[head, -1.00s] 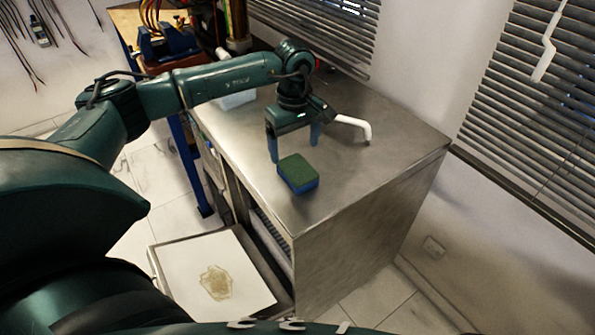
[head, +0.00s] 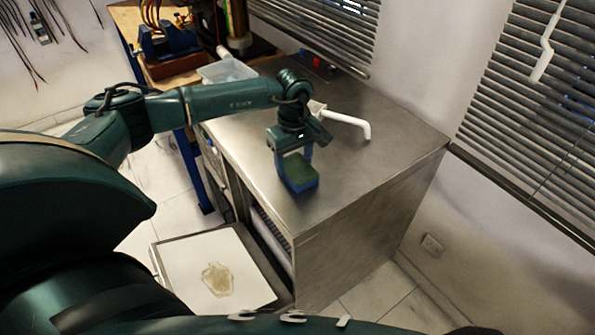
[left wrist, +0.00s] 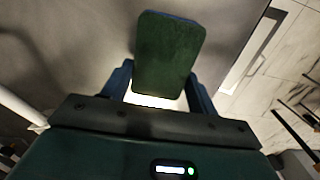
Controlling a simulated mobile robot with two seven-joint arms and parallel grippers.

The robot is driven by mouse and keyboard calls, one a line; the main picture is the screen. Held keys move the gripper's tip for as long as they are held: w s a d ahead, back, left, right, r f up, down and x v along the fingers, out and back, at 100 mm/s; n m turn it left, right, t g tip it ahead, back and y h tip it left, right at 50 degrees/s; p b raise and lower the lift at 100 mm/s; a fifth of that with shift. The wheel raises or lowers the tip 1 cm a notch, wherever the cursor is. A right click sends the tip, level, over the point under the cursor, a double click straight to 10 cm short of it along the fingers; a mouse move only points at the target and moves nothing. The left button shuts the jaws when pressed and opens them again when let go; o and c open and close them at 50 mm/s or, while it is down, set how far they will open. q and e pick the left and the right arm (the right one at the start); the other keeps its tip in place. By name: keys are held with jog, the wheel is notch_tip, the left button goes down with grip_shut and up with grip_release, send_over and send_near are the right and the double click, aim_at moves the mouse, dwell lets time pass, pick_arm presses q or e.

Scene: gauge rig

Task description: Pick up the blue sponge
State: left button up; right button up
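The blue sponge (head: 300,184) has a green top face and lies near the front edge of the metal cabinet top (head: 340,190). My left gripper (head: 295,169) reaches down over it, with one finger on each side. In the left wrist view, the green face of the sponge (left wrist: 168,52) extends out between the fingers of my left gripper (left wrist: 160,92), which appear to press on its sides. The sponge appears to rest on the metal top. My right gripper is out of view.
A clear container (head: 228,70) stands at the back left of the top. Below left is an open drawer or tray (head: 215,270) with a stained white surface. The right of the top is clear.

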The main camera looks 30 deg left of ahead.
aim_at(294, 164)
pick_arm(q)
jog(key=c, duration=0.4)
notch_tip(294, 164, up, 10)
jog(key=shift+b, duration=0.65)
